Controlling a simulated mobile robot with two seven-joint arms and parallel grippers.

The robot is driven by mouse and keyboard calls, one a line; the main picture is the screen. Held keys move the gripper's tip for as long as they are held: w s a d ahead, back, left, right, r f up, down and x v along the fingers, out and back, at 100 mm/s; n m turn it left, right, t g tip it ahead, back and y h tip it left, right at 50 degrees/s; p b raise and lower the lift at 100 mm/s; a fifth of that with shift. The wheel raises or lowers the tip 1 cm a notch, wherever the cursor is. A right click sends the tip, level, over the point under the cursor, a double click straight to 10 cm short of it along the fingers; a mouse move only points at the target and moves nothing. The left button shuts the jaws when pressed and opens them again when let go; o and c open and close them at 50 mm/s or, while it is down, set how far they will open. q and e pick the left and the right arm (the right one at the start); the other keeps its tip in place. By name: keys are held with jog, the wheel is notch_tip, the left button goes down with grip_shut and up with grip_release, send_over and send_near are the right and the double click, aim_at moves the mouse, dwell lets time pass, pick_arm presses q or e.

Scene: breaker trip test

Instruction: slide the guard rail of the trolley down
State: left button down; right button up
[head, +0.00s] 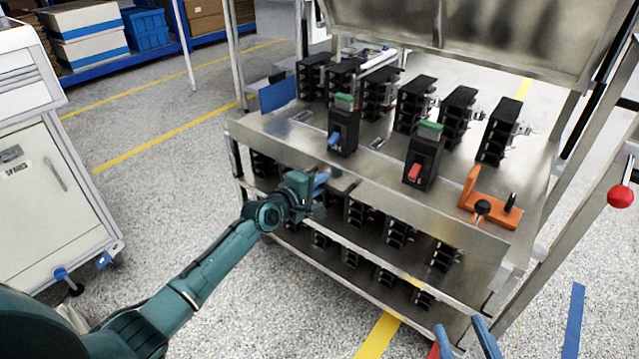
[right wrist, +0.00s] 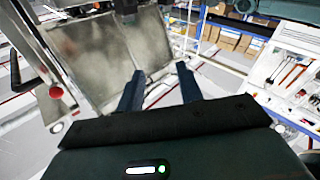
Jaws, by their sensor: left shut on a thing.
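The metal trolley (head: 290,140) stands in the middle of the head view, with black breakers on its top and lower shelves. A bright metal strip along its front edge (head: 420,210) appears to be the guard rail. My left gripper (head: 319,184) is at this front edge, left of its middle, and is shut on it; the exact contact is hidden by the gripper. My right gripper (head: 466,340) shows at the bottom of the head view, in front of the trolley. In the right wrist view its two blue fingers (right wrist: 160,88) are apart with nothing between them.
On the trolley top stand a breaker with a blue lever (head: 343,130), one with a red lever (head: 423,158) and an orange bracket (head: 488,200). A tilted metal panel (head: 470,30) hangs above. A red knob (head: 621,196) is at right, a white cabinet (head: 45,185) at left.

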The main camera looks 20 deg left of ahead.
pick_arm(q)
jog(key=shift+f, duration=0.1)
pick_arm(e)
jog(key=shift+f, duration=0.15)
pick_arm(q)
notch_tip(320, 180, down, 6)
jog(key=b, duration=0.5)
jog(key=shift+f, duration=0.2)
pick_arm(e)
jog(key=shift+w+a+r+m+y, duration=0.15)
jog(key=shift+a+r+m+y, duration=0.05)
jog(key=shift+a+m+y, duration=0.35)
jog(key=shift+d, duration=0.1)
pick_arm(q)
jog(key=c, duration=1.6)
grip_release()
jog(key=shift+f, duration=0.1)
jog(key=shift+o, duration=0.3)
